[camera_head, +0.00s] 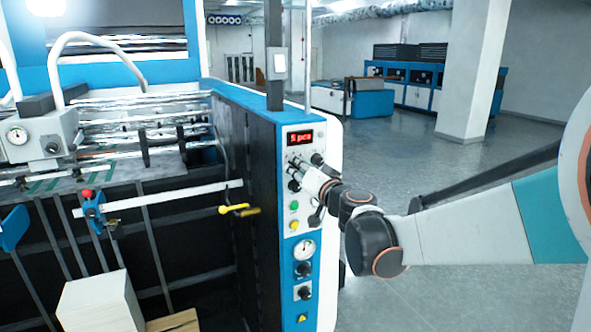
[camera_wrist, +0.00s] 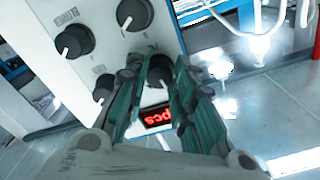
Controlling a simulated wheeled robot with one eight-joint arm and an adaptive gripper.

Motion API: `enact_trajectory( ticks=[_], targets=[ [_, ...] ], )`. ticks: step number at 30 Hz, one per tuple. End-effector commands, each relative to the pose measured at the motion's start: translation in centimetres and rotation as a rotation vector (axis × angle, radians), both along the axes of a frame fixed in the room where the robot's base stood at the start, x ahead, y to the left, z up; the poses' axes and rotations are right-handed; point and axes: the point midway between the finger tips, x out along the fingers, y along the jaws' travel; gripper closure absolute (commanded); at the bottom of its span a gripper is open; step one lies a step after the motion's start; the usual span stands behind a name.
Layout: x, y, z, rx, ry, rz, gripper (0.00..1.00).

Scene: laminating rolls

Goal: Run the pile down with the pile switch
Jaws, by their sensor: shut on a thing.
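My gripper (camera_head: 316,180) is at the upper part of the white control panel (camera_head: 295,225), just below the red display (camera_head: 300,138). In the wrist view its two green-padded fingers (camera_wrist: 160,90) are closed around a black knob, which I take for the pile switch (camera_wrist: 160,66). Its label is too small and partly hidden to read surely. In the head view my gripper hides this knob. The pile, a white stack of sheets (camera_head: 100,302), stands low at the left inside the machine. The display also shows in the wrist view (camera_wrist: 157,116).
Other black knobs (camera_wrist: 74,41) sit close beside my fingers. Below on the panel are a green button (camera_head: 294,205), a yellow button (camera_head: 295,225), a gauge (camera_head: 304,250) and more knobs. A yellow handle (camera_head: 238,210) sticks out at the left. The floor (camera_head: 450,200) at the right is clear.

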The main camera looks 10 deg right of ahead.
Motion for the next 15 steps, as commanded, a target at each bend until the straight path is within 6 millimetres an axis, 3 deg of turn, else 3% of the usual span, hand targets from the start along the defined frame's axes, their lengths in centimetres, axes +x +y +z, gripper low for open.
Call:
enact_trajectory(
  ticks=[15],
  targets=[
    [-0.06,0.00,-0.06,0.176,0.043,-0.001,1.00]
  ],
)
